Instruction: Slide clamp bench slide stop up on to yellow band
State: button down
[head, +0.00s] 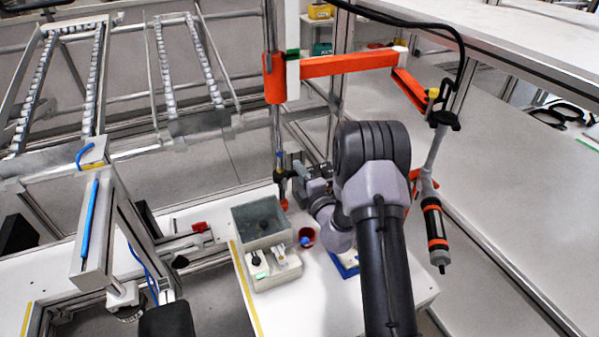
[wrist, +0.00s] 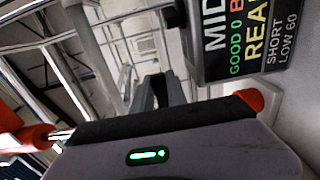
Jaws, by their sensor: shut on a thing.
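The upright steel post (head: 276,130) stands at the back of the bench in the head view. A dark slide stop (head: 281,176) sits low on it, with an orange-red end below. My gripper (head: 299,172) reaches the post from the right and is shut at the stop. In the wrist view, my dark fingers (wrist: 160,92) are close together; the contact itself is not clear.
An orange swing arm (head: 345,64) extends right from higher on the post, carrying a hanging screwdriver (head: 434,235). A lettered display (wrist: 245,38) is close by in the wrist view.

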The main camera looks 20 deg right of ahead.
dwell(0.8)
notch_tip(320, 180, up, 5)
jog(key=p, duration=0.5)
jog(key=shift+r, duration=0.15)
jog(key=shift+f+b, duration=0.2)
jog(key=shift+b, duration=0.1)
jog(key=c, duration=1.3)
grip_release()
jog(key=shift+s, duration=0.1)
jog(key=s, duration=1.7)
jog(key=shift+s, duration=0.15)
